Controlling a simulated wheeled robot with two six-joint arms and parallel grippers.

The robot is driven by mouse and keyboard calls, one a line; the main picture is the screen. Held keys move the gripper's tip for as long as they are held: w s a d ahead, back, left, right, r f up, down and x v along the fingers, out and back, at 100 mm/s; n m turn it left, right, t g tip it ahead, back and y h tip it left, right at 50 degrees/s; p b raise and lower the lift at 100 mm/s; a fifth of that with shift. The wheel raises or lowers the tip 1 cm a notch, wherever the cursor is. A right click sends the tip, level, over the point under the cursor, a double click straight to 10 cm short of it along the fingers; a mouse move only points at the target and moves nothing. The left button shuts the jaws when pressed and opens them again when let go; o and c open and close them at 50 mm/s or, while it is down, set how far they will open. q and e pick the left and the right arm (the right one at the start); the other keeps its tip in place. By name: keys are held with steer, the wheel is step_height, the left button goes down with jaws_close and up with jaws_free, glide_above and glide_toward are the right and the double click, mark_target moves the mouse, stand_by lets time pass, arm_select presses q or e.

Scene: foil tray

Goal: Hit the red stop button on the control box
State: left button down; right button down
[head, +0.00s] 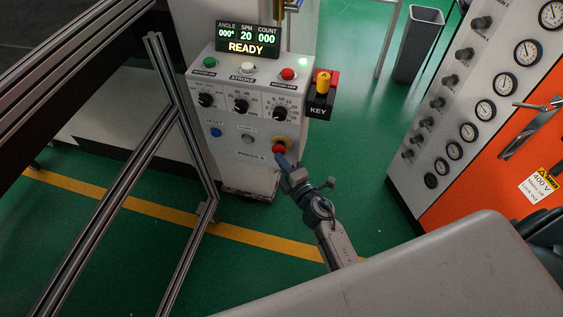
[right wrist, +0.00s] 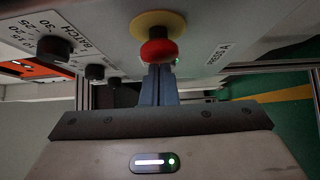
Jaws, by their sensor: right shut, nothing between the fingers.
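The control box (head: 236,125) is a pale grey panel with knobs, buttons and a display reading READY. The red stop button (head: 279,149) sits on a yellow disc low on its right side. It also shows in the right wrist view as a red mushroom head (right wrist: 158,51) on a yellow round base. My right gripper (head: 282,161) is shut and empty, its blue-grey fingertips at the button's lower edge. In the right wrist view the closed fingertips (right wrist: 159,70) overlap the button's near edge; I cannot tell whether they touch. My left gripper is not in view.
Another red button (head: 288,74) is in the upper row, beside a white and a green one. A metal frame (head: 182,110) stands at left, an orange gauge cabinet (head: 490,150) at right.

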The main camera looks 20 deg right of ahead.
steer(key=shift+w+d+r, duration=0.2)
steer(key=shift+w+d, duration=0.45)
steer(key=shift+w, duration=0.2)
steer(key=shift+s+a+r, duration=0.1)
steer(key=shift+a+r, duration=0.05)
steer(key=shift+s, duration=0.4)
steer(key=s+d+b, duration=0.2)
steer(key=s, duration=0.8)
steer(key=shift+s+f, duration=0.15)
steer(key=shift+f, duration=0.2)
